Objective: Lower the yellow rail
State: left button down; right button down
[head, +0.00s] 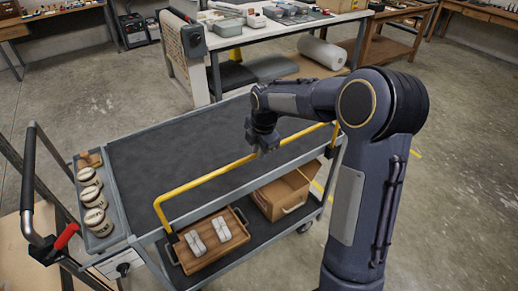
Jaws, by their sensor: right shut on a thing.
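The yellow rail (207,180) runs along the near long side of the grey cart (180,140). It stands raised above the edge of the top deck, with a bent leg down at each end. My right gripper (265,148) reaches in from the right and is shut on the rail near its middle. The fingertips are small in the picture and partly hide the rail there. My left gripper is not in view.
The cart's top deck is bare. Its lower shelf holds a wooden tray (242,239) with pale objects and an open cardboard box (283,192). Several jars (95,197) stand in a side bin at left, by a push handle (28,185). A worktable (290,27) stands behind.

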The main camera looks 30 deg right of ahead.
notch_tip(320, 180, down, 14)
jog(key=b, duration=0.9)
jog(key=shift+f, duration=0.15)
jog(key=shift+s, duration=0.1)
jog(key=c, duration=1.4)
grip_release()
jog(key=shift+f, duration=0.1)
notch_tip(320, 180, up, 8)
jog(key=s, duration=0.1)
jog(key=shift+s, duration=0.2)
